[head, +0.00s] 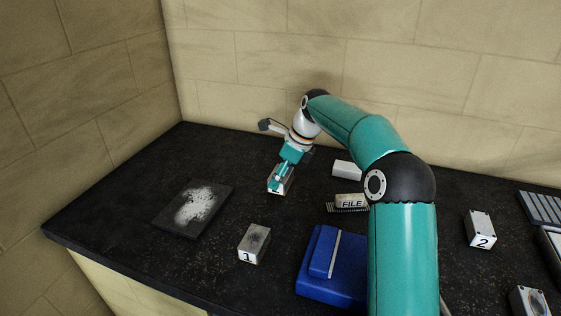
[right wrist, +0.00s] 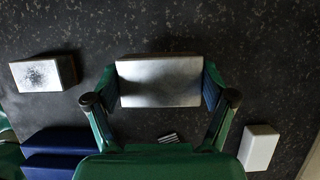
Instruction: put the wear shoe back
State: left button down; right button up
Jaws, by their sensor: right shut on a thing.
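My right gripper (head: 283,176) reaches down at the back middle of the dark bench. It is shut on a grey block (head: 280,187) with a pale, smooth top. In the right wrist view my right gripper (right wrist: 160,95) has one finger against each end of that block (right wrist: 158,82). I cannot tell whether the block rests on the bench or is slightly above it. Block 1 (head: 254,243), with a dark speckled top, stands nearer the front; it also shows in the right wrist view (right wrist: 38,74). Block 2 (head: 480,229) stands at the right. My left gripper is not in view.
A dark plate with white powder (head: 195,207) lies at the left. A blue case (head: 325,284) is at the front middle. A file block (head: 349,201) and a white block (head: 346,169) lie right of the gripper. Bare bench lies around the held block.

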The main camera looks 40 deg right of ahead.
aim_at(280, 199)
jog(key=shift+w+f, duration=0.1)
jog(key=shift+f, duration=2.35)
jog(key=o, duration=1.7)
jog(key=shift+f, duration=0.15)
jog(key=v, duration=1.2)
